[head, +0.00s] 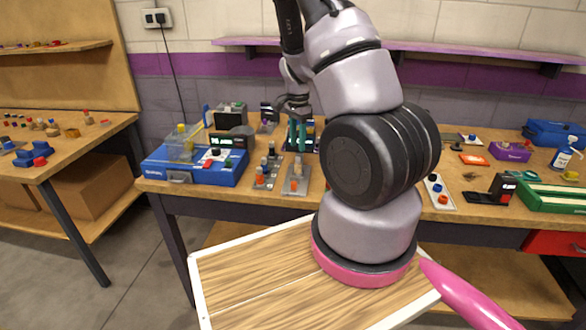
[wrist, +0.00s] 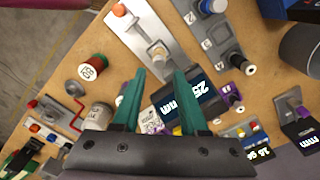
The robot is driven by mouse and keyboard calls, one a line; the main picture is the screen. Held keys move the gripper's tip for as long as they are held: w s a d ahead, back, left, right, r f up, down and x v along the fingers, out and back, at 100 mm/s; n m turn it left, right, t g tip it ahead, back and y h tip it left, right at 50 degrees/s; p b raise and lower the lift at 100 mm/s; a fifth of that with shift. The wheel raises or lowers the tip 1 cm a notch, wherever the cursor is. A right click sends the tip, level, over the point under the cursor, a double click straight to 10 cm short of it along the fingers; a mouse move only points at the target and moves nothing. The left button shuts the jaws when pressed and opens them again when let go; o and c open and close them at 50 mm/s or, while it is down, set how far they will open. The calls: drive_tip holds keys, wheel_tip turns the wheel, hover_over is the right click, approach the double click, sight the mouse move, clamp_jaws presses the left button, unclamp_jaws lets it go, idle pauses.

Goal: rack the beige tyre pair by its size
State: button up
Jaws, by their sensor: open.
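A small beige piece, which looks like the tyre pair, sits on a pale grey slotted plate (wrist: 135,32) with an orange knob at one end. It shows in the wrist view (wrist: 158,52) just beyond my fingertips. The plate also shows in the head view (head: 304,181). My gripper (wrist: 160,76) has its two teal fingers apart with nothing held between them. In the head view my gripper (head: 297,136) hangs above the back of the bench, behind that plate. A dark sign reading "25 mm" (wrist: 192,100) lies partly behind the right finger. Other size signs (wrist: 258,154) are small and partly cut off.
A second grey plate (wrist: 208,38) with blue and black pieces stands beside the first. A red-green labelled cylinder (wrist: 92,67) and a pale jar (wrist: 99,116) stand to the left. A blue case (head: 195,165) is left on the bench. My arm hides the bench's middle.

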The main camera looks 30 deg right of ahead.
sight(298, 157)
wheel_tip(298, 157, down, 7)
drive_tip(key=shift+d, duration=0.1)
idle(0.3)
clamp_jaws()
